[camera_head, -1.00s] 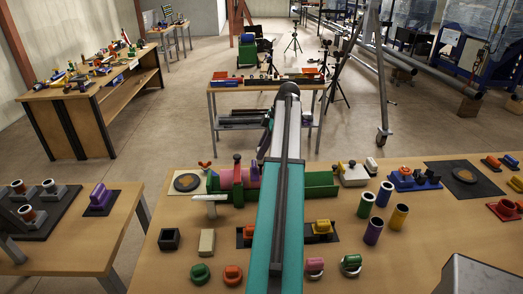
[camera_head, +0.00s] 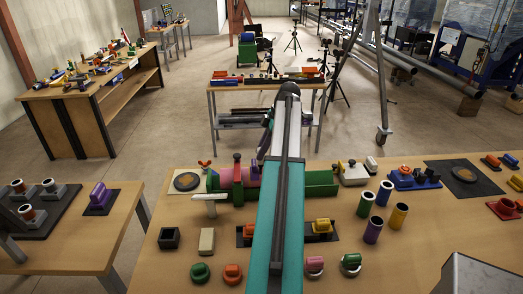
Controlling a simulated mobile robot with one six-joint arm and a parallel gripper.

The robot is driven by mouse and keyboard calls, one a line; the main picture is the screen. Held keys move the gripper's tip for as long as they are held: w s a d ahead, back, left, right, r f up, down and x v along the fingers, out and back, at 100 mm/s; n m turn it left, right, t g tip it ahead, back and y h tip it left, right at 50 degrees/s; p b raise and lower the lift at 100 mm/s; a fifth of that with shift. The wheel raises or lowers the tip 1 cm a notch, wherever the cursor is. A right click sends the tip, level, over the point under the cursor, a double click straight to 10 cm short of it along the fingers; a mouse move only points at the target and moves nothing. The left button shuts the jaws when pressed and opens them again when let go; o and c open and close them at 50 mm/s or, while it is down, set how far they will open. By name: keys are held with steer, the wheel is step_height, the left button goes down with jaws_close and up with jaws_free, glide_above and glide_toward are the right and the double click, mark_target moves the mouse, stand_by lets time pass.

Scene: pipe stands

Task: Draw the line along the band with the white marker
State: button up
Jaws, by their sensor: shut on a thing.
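A green pipe stand (camera_head: 318,184) stands at the back of the front table, holding a dark pink pipe section (camera_head: 227,177) on its left. I cannot make out the white marker, nor any drawn line on the pipe. I cannot tell where the band runs.
The front table (camera_head: 400,265) carries colored cylinders (camera_head: 365,204), a dark square block (camera_head: 169,238), a beige block (camera_head: 207,240) and several knobbed parts. A blue fixture (camera_head: 414,180) and a dark plate (camera_head: 465,177) stand at right. A side table (camera_head: 75,245) is at left.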

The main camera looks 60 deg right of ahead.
steer(key=shift+s+a+f, duration=0.1)
steer(key=shift+s+a, duration=0.4)
steer(key=shift+a, duration=0.15)
stand_by(1.2)
steer(key=shift+w+d, duration=0.65)
steer(key=shift+d, duration=0.2)
stand_by(2.0)
steer(key=shift+w+d, duration=0.2)
steer(key=shift+d, duration=0.1)
steer(key=shift+s+a, duration=0.2)
steer(key=shift+a, duration=0.1)
stand_by(1.1)
steer(key=shift+s+a, duration=0.4)
steer(key=shift+a, duration=0.15)
stand_by(1.0)
